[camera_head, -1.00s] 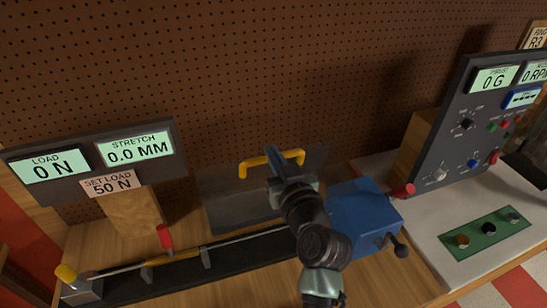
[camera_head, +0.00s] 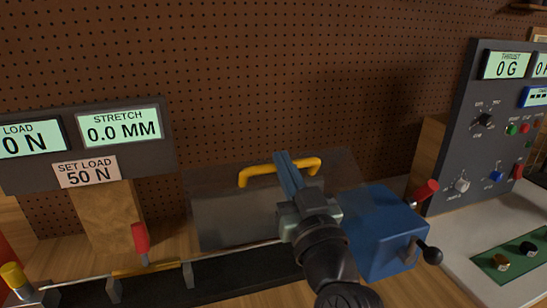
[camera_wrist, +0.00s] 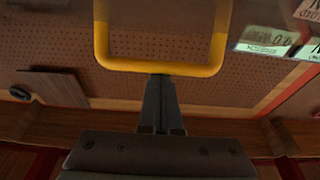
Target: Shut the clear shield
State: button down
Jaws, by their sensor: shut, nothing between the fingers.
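The clear shield (camera_head: 225,213) is a see-through panel standing tilted up behind the black test bed, in front of the pegboard. A yellow handle (camera_head: 258,172) is fixed near its top edge; the handle also shows large in the wrist view (camera_wrist: 160,66). My gripper (camera_head: 284,160) is shut and empty, its fingers pointing up at the handle. In the wrist view the fingertips (camera_wrist: 160,80) reach the lower bar of the handle; I cannot tell whether they touch it. My arm hides part of the shield's right side.
A blue box (camera_head: 378,225) with a black-knobbed crank and red knob stands right of my arm. A display panel (camera_head: 88,145) reads 0 N and 0.0 MM. A rod with a red clamp handle (camera_head: 141,238) runs along the black bed (camera_head: 215,275). A control panel (camera_head: 480,130) stands right.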

jog(key=f+b, duration=0.1)
jog(key=b, duration=0.2)
jog(key=s+f+t+b, duration=0.1)
jog(key=f+b, duration=0.1)
jog(key=b, duration=0.2)
jog(key=s+f+t+b, duration=0.1)
jog(key=b, duration=0.3)
jog(key=shift+s+d+f+y, duration=0.25)
jog(key=shift+d+f+y, duration=0.05)
jog(key=shift+d+y, duration=0.1)
jog(key=s+d+f+t+y+b, duration=0.1)
jog(key=s+f+t+b, duration=0.2)
jog(key=b, duration=1.6)
notch_tip(320, 180, down, 4)
jog(key=shift+f, duration=0.1)
jog(key=shift+s+f+b, duration=0.1)
jog(key=shift+s+b, duration=0.05)
jog(key=shift+b, duration=0.25)
